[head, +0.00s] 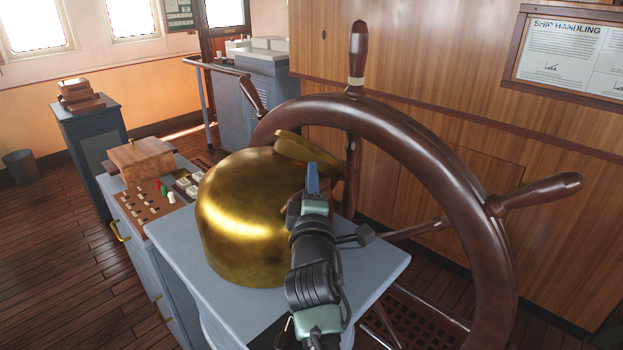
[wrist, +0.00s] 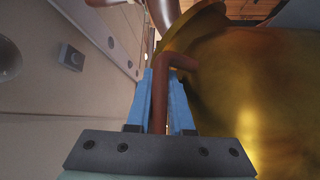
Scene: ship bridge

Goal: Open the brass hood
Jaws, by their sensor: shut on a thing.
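The brass hood (head: 240,215) is a rounded, shiny gold dome on a grey stand (head: 376,262) in the head view. A brass flap (head: 308,150) juts out at its upper right; my arm and the angle hide how far it stands from the dome. My gripper (head: 312,172) is at the hood's right side. In the wrist view, the blue fingers of my gripper (wrist: 161,85) are shut on a bent reddish-brown handle (wrist: 180,61) beside a brass rim (wrist: 190,28). The hood's brass body (wrist: 255,90) fills the right of that view.
A large wooden steering wheel (head: 455,190) stands close behind and right of the hood, its spokes near my arm. A console with small controls (head: 160,200) is to the left. Wood panelling (head: 430,80) lies behind the wheel. Open floor (head: 60,260) is at the far left.

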